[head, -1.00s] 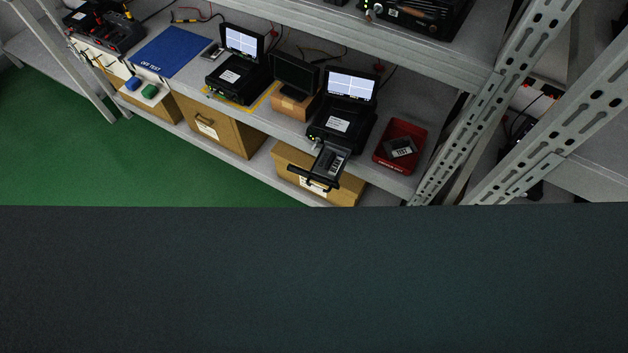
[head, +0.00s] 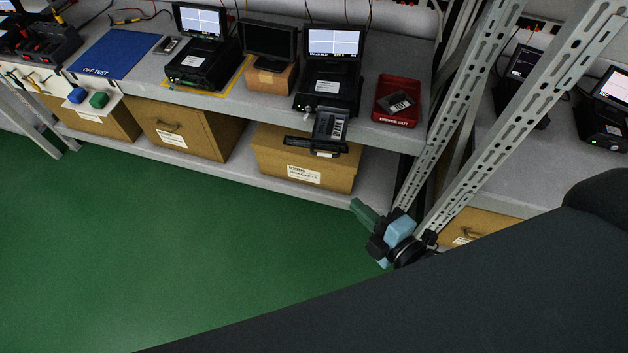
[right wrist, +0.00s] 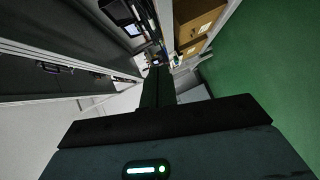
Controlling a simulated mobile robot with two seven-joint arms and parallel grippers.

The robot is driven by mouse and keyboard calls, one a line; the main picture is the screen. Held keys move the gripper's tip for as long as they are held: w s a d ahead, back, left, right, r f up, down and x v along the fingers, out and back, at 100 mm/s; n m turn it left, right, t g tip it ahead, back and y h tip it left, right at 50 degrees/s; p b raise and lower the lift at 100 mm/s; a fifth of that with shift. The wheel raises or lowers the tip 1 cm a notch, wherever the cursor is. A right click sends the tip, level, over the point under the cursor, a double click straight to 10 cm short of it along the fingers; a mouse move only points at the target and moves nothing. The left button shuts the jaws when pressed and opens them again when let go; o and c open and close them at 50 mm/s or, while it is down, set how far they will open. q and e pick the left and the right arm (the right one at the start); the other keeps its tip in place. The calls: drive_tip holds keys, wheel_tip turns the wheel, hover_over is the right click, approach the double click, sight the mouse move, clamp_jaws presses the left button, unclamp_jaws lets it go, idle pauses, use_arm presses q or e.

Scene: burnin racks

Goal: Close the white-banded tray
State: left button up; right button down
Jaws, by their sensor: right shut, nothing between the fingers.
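A black test unit (head: 326,90) with a raised lit screen stands on the shelf in the head view. Its tray (head: 330,130) is pulled out toward the front and sticks out past the shelf edge, with a dark labelled device in it. I cannot make out a white band on it. My right gripper (head: 358,206) is shut and empty, below and to the right of the tray, well apart from it, near the rack post. In the right wrist view the shut fingers (right wrist: 157,82) point away toward the shelves. My left gripper is not in view.
A red bin (head: 398,118) with a device in it sits right of the unit. A slotted metal post (head: 450,120) stands close to my right gripper. Cardboard boxes (head: 305,175) fill the lower shelf. The green floor (head: 190,230) in front is clear.

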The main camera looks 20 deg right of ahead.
sight(334, 118)
drive_tip(key=w+d+x, duration=0.1)
drive_tip(key=d+x, duration=0.1)
drive_tip(key=x, duration=1.1)
drive_tip(key=shift+d+n+b, duration=0.2)
drive_tip(key=shift+n+b, duration=0.1)
drive_tip(key=shift+b, duration=0.1)
drive_tip(key=shift+w+r, duration=0.1)
drive_tip(key=w+d+b, duration=0.1)
drive_tip(key=w+d, duration=0.1)
drive_tip(key=w, duration=0.2)
drive_tip(key=w+d+b, duration=0.2)
drive_tip(key=w, duration=0.2)
drive_tip(key=w+d+b, duration=0.1)
drive_tip(key=w+d, duration=0.1)
drive_tip(key=w, duration=0.2)
drive_tip(key=shift+w+d+b, duration=0.15)
drive_tip(key=shift+d+b, duration=0.1)
drive_tip(key=shift+b, duration=0.1)
drive_tip(key=shift+w+d, duration=0.2)
drive_tip(key=shift+w+d+r, duration=0.1)
drive_tip(key=shift+w, duration=0.05)
